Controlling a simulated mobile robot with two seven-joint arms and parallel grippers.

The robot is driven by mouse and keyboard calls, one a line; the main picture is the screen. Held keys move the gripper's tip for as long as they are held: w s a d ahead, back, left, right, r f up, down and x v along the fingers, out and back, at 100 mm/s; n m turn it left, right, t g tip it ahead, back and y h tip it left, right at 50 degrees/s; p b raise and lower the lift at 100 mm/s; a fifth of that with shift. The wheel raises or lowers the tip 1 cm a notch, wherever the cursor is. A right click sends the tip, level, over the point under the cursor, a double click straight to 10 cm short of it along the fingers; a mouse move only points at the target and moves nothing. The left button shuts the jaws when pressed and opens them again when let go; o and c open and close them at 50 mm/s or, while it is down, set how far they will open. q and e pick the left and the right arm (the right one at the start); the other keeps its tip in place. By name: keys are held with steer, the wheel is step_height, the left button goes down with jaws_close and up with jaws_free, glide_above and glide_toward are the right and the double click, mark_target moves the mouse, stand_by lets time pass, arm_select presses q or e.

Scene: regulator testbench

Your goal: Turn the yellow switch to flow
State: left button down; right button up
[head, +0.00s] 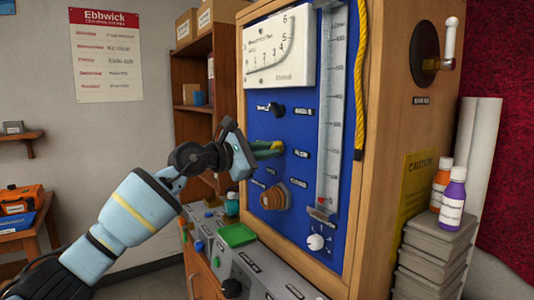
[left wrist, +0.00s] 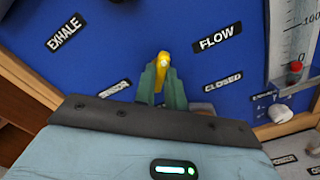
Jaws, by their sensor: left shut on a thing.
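The yellow switch (left wrist: 163,61) is on a blue panel (left wrist: 120,30). In the left wrist view its tip points nearly straight up in the picture, between the EXHALE label (left wrist: 65,33) on the left and the FLOW label (left wrist: 218,37) on the right. A CLOSED label (left wrist: 222,83) is below FLOW. My left gripper (left wrist: 161,82) is shut on the switch, with its green fingers on both sides; the fingers hide its lower part. In the head view the left gripper (head: 266,149) reaches the panel from the left, and a little yellow shows at the fingertips. My right gripper is not in view.
A black knob (head: 277,109) is above the gripper and a brown round fitting (head: 275,197) below it. A clear flow tube (head: 332,110) stands to the right. A bench with a green tray (head: 237,235) lies below. Bottles (head: 452,197) stand far right.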

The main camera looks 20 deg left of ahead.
arm_select(q)
steer(key=shift+m, duration=0.4)
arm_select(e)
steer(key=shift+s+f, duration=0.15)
arm_select(q)
steer(key=c, duration=1.5)
jaws_free()
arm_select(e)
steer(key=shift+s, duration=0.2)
arm_select(q)
steer(key=shift+o, duration=0.2)
steer(key=b+v, duration=0.1)
steer(key=v, duration=0.6)
steer(key=shift+s+a, duration=0.25)
steer(key=shift+s, duration=0.1)
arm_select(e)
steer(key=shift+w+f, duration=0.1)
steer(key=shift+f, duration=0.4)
